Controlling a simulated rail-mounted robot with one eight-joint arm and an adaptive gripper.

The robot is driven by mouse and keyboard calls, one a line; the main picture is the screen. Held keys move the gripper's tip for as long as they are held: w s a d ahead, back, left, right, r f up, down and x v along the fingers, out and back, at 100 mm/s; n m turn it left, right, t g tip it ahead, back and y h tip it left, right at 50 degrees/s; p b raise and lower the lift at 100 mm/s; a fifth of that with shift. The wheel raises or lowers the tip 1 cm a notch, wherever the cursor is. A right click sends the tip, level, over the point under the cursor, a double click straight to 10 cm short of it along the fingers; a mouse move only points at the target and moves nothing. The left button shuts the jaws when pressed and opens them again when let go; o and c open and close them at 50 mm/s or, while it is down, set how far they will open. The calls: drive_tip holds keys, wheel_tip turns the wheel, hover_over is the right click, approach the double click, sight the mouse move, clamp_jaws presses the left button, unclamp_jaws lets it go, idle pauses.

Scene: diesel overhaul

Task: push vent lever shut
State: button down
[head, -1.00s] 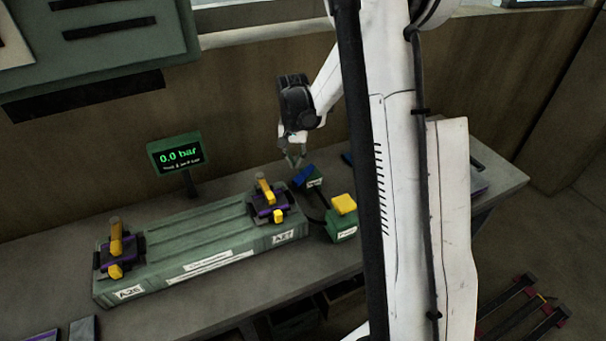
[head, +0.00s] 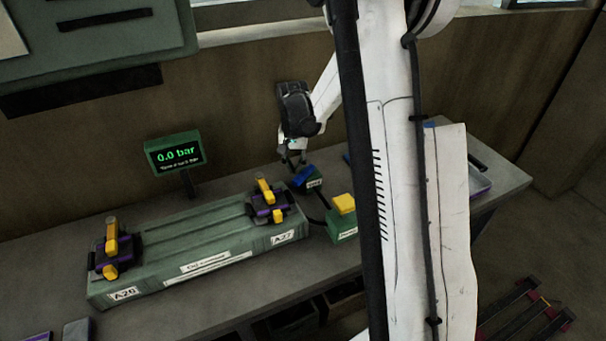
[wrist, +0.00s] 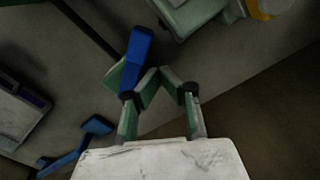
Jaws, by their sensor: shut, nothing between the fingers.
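The vent lever (head: 304,174) is a blue bar on a small dark green block (head: 315,184) with a white label, right of the manifold's far end. In the wrist view the blue lever (wrist: 137,52) points up the picture, its lower end close beside my left finger. My gripper (head: 292,160) is shut and empty, just behind and left of the lever in the head view. In the wrist view my gripper (wrist: 159,73) has its tips together to the right of the lever. I cannot tell whether they touch it.
A green box with a yellow top (head: 343,204) stands in front of the vent block. The long green manifold (head: 195,245) carries two yellow-handled clamps. A display (head: 174,154) reads 0.0 bar. Another blue handled thing (wrist: 82,143) lies at lower left in the wrist view.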

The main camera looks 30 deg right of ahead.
drive_tip(key=shift+f+b, duration=0.55)
drive_tip(key=shift+f, duration=0.15)
drive_tip(key=shift+r, duration=0.25)
